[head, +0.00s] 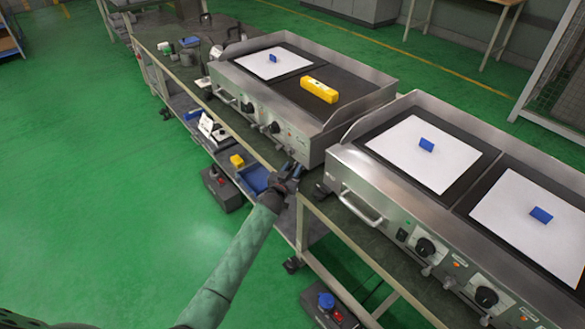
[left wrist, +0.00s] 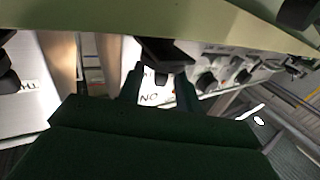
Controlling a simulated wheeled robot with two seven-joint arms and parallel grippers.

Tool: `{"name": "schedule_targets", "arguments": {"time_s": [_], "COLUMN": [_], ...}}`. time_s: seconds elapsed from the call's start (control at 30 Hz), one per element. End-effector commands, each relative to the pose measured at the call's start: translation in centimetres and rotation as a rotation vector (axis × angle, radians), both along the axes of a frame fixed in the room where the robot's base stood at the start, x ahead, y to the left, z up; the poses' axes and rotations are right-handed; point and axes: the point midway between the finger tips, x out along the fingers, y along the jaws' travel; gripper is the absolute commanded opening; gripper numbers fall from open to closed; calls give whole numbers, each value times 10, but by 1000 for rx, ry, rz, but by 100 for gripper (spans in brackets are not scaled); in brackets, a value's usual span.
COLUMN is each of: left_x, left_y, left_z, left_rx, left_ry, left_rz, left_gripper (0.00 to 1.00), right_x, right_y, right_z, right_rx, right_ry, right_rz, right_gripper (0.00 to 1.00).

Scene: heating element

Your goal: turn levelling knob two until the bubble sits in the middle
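A yellow spirit level (head: 319,90) lies on the dark plate of the left griddle (head: 311,140). Its bubble is too small to read. My left gripper (head: 288,178) is low at the front right corner of that griddle, by the table edge. In the left wrist view its two fingers (left wrist: 160,88) stand apart, with a dark knob-like foot (left wrist: 165,50) just beyond and between their tips. I cannot tell whether they touch it, or which number this knob has. My right gripper is in neither view.
A second griddle (head: 375,210) stands close on the right, with a dark foot (head: 321,191) near my gripper. A lower shelf holds a blue bin (head: 254,180) and a yellow block (head: 237,161). Green floor (head: 110,210) is clear at left.

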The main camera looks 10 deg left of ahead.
Motion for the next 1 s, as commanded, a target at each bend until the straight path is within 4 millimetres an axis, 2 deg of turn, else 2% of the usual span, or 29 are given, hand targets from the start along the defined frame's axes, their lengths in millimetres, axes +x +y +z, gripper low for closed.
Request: {"name": "schedule_targets", "arguments": {"time_s": [0.37,0.57,1.0], "left_x": [6,6,6], "left_y": [-1,-1,1], "left_z": [0,0,1], "left_rx": [0,0,3], "left_ry": [0,0,0], "left_rz": [0,0,-36], "left_gripper": [35,0,0], "right_x": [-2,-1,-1], "right_y": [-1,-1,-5], "right_z": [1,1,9], "right_rx": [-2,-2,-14], "right_ry": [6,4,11], "right_rz": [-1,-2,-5], "right_gripper": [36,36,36]}}
